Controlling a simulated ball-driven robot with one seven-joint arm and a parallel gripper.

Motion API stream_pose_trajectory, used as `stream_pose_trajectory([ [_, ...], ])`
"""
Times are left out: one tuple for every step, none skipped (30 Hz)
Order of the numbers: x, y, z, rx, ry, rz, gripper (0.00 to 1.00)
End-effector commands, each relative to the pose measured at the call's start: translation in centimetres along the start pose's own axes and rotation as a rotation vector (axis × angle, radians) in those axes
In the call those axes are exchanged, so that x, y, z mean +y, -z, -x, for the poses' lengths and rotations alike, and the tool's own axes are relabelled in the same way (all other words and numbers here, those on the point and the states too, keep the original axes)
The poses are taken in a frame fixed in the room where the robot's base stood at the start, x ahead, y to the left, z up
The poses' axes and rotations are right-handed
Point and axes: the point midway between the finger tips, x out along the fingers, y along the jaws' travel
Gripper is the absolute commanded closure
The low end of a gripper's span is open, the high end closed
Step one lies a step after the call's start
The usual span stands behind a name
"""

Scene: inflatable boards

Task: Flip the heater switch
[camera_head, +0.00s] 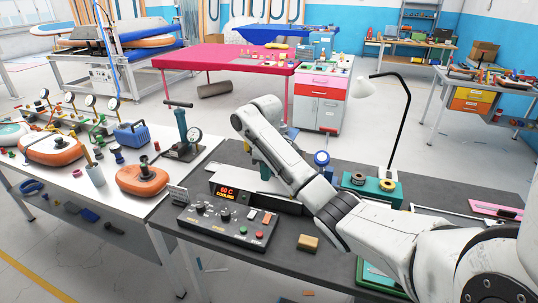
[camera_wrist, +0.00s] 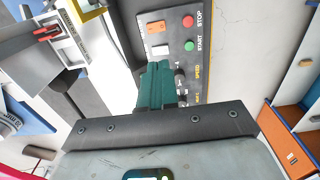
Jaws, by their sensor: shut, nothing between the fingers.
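A dark control panel (camera_head: 222,229) lies on the dark bench in the head view. It has knobs at its left, a white rocker switch (camera_head: 252,214), an orange rocker switch (camera_head: 267,218), a green button and a red button. I cannot read which rocker is the heater's. The wrist view shows the white rocker (camera_wrist: 156,50) and the orange rocker (camera_wrist: 154,27) beyond my gripper (camera_wrist: 157,66). Its teal fingers are shut and empty, over the panel in that picture; contact cannot be told. In the head view my arm largely hides the gripper.
A lit display (camera_head: 226,192) behind the panel reads 60 C and COOLING. A tan block (camera_head: 308,242) lies right of the panel. A black lamp (camera_head: 405,110) and a green box with rolls (camera_head: 372,190) stand further right. The white table (camera_head: 95,195) is at the left.

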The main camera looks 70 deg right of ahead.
Motion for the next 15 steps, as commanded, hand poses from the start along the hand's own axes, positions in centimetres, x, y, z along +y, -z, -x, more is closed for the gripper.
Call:
stream_pose_trajectory([
  [0.2,-0.1,0.6,0.003,-0.006,-0.002,1.0],
  [0.2,-0.1,0.8,0.004,-0.006,-0.002,1.0],
  [0.2,-0.1,1.0,0.004,-0.007,-0.002,1.0],
  [0.1,-0.1,1.2,0.003,-0.006,-0.002,1.0],
  [0.1,-0.2,1.4,0.003,-0.006,-0.002,1.0],
  [0.1,-0.2,1.7,0.002,-0.006,-0.002,1.0],
  [0.0,-0.3,1.9,0.0,-0.005,-0.002,1.0],
  [-0.1,-0.3,2.0,-0.003,-0.004,-0.003,1.0],
  [-0.1,-0.4,2.5,-0.003,-0.006,-0.002,1.0],
  [-0.1,-0.3,3.2,0.0,-0.008,-0.002,1.0],
  [-0.1,-0.3,3.7,0.0,-0.008,-0.001,1.0],
  [-0.3,-0.3,4.2,-0.001,-0.008,-0.001,1.0],
  [-0.3,-0.4,4.6,-0.003,-0.007,-0.002,1.0],
  [-0.4,-0.4,5.1,-0.004,-0.006,-0.002,1.0],
  [-0.5,-0.2,5.8,-0.002,-0.007,0.0,1.0],
])
